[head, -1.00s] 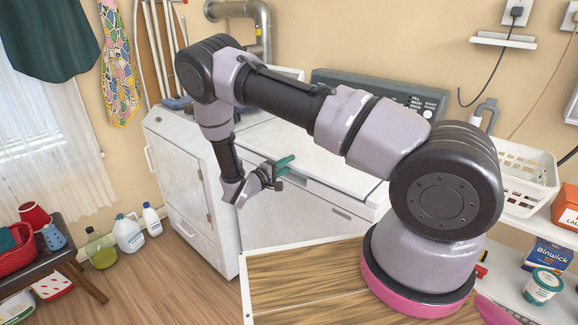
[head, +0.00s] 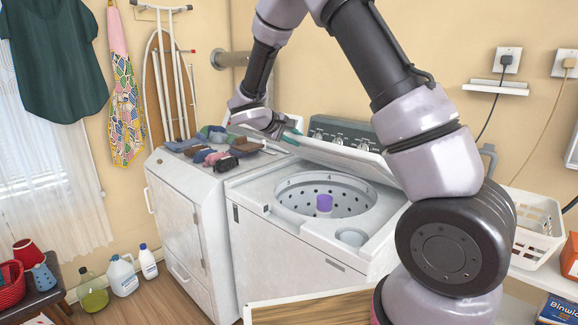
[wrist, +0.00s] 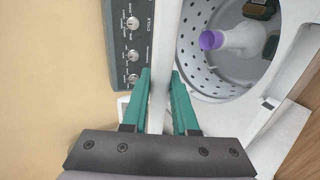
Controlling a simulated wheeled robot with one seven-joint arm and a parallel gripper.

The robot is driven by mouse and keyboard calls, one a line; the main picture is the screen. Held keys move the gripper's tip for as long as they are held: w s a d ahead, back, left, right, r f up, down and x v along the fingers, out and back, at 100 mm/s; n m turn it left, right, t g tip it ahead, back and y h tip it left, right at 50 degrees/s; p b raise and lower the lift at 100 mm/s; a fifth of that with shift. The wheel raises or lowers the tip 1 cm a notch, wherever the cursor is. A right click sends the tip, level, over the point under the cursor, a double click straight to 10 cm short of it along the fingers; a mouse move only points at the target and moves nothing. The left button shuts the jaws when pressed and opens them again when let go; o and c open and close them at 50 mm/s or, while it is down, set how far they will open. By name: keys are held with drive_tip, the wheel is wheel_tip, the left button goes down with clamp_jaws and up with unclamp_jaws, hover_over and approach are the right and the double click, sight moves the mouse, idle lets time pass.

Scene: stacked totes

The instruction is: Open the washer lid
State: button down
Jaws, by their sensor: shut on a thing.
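The white washer (head: 285,240) stands in the middle of the head view, with its round drum opening (head: 360,200) uncovered. Its white lid (head: 345,158) is raised and tilted up toward the control panel (head: 345,132) at the back. My gripper (head: 291,136) is at the lid's left edge, its teal fingers shut on it. In the wrist view the teal fingers (wrist: 160,76) lie on both sides of the lid (wrist: 163,50), seen edge-on as a pale strip. A white agitator with a purple top (wrist: 210,40) stands in the drum.
An ironing board (head: 158,80) leans on the wall behind. A white basket (head: 535,245) sits on the right. Bottles (head: 122,275) stand on the floor at the left.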

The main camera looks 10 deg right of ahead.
drive_tip(key=w+d+r+g+y, duration=0.1)
drive_tip(key=w+d+r+y, duration=0.1)
drive_tip(key=w+d+r, duration=0.5)
drive_tip(key=w+d+r+g+y, duration=0.1)
drive_tip(key=w+d+r, duration=0.6)
drive_tip(key=d+r, duration=0.6)
drive_tip(key=shift+w+r+g+y, duration=0.2)
drive_tip(key=shift+r+g+y, duration=0.1)
drive_tip(key=shift+y, duration=0.1)
drive_tip(key=c, duration=0.7)
unclamp_jaws()
drive_tip(key=shift+w+f, duration=0.1)
drive_tip(key=shift+a, duration=0.1)
drive_tip(key=v, duration=1.1)
